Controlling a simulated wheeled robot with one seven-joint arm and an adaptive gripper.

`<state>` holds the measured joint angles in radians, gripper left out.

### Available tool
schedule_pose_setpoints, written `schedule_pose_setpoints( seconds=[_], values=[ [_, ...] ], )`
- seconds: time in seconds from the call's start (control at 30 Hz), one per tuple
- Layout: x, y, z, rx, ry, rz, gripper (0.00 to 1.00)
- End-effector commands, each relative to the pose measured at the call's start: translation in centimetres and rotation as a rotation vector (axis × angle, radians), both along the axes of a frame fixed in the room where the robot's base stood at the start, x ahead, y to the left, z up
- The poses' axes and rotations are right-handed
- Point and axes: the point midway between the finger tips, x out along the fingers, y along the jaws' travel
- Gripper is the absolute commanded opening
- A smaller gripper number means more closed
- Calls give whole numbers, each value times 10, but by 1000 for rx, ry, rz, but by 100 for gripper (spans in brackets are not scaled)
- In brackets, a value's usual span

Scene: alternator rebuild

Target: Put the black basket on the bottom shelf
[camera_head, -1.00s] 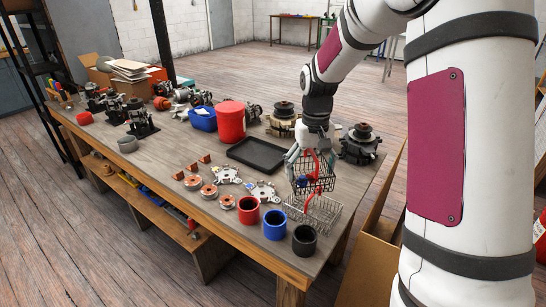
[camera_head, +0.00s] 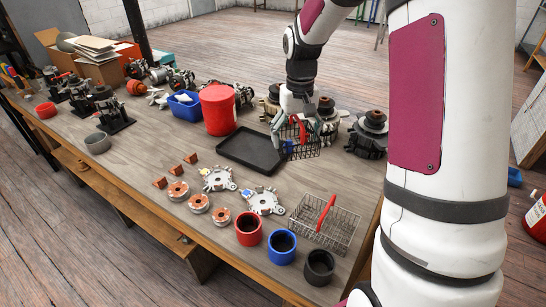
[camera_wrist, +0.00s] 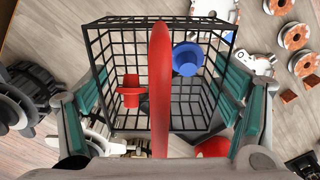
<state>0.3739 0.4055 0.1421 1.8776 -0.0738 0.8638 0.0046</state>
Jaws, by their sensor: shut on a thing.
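The black wire basket (camera_head: 304,145) with a red handle is held by my gripper (camera_head: 295,125) near the right rear of the workbench, beside the black tray. In the wrist view the basket (camera_wrist: 122,62) hangs below the jaws, and its red handle (camera_wrist: 160,85) runs up between the green-padded fingers (camera_wrist: 165,105). A red piece (camera_wrist: 130,91) and a blue piece (camera_wrist: 186,58) show within its outline. Whether the basket touches the bench is unclear. The bottom shelf (camera_head: 125,200) is under the bench top, along its front side, mostly hidden.
A silver wire basket (camera_head: 340,232) with a red handle stands at the bench's right end. Red, blue and black cups (camera_head: 281,246) line the near edge. The black tray (camera_head: 250,150), red bucket (camera_head: 217,110) and alternator parts (camera_head: 368,133) surround the held basket.

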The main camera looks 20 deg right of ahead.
Motion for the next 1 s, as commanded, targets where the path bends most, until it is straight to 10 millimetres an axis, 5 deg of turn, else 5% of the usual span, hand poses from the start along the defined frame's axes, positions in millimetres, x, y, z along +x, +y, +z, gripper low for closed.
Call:
schedule_pose_setpoints(
  seconds=[1.0],
  values=[
    [0,0,-126,0,1,0,52]
  ],
)
